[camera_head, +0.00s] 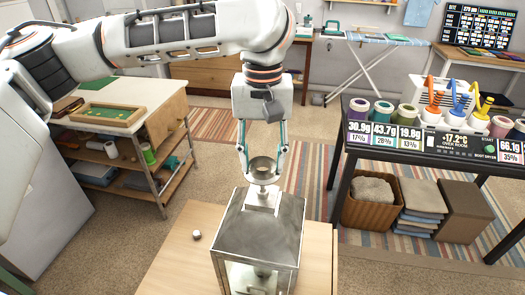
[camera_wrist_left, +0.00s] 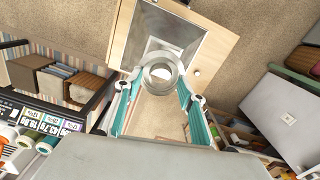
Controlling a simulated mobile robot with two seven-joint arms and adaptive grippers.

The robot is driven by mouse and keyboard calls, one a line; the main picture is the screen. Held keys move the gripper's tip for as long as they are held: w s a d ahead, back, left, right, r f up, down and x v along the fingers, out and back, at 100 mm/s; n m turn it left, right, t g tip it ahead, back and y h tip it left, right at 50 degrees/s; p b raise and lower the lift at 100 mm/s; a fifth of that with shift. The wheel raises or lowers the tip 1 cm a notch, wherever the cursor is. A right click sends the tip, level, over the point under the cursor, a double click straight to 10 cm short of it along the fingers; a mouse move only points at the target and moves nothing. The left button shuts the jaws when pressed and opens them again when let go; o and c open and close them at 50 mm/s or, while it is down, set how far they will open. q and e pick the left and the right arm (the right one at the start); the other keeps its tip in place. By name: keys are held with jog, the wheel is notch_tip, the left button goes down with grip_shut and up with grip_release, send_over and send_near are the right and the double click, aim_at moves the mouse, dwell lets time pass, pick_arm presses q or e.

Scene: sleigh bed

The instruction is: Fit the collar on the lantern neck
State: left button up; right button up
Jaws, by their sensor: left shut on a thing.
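The lantern (camera_head: 255,232) is a metal box with glass sides and a grey sloped top, standing upright on a light wooden table. Its pale neck (camera_head: 263,198) rises from the top. My left gripper (camera_head: 263,160) points down above the neck, its teal fingers shut on the round metal collar (camera_head: 263,172). In the left wrist view the collar (camera_wrist_left: 160,87) is a thick grey ring between the fingertips, over the near part of the lantern top (camera_wrist_left: 172,35). I cannot tell whether the collar touches the neck. My right gripper is not in view.
A small whitish round object (camera_head: 196,235) lies on the wooden table (camera_head: 175,262), left of the lantern. A dark table (camera_head: 400,150) with spools and displays stands at the right. A shelf cart (camera_head: 125,125) stands at the left. Air around the gripper is clear.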

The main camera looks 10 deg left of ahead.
aim_at(263, 173)
pick_arm(q)
jog(key=shift+f, duration=1.95)
jog(key=shift+f, duration=1.4)
dwell(1.1)
dwell(0.4)
jog(key=o, duration=1.2)
jog(key=shift+c, duration=0.2)
notch_tip(263, 173, up, 12)
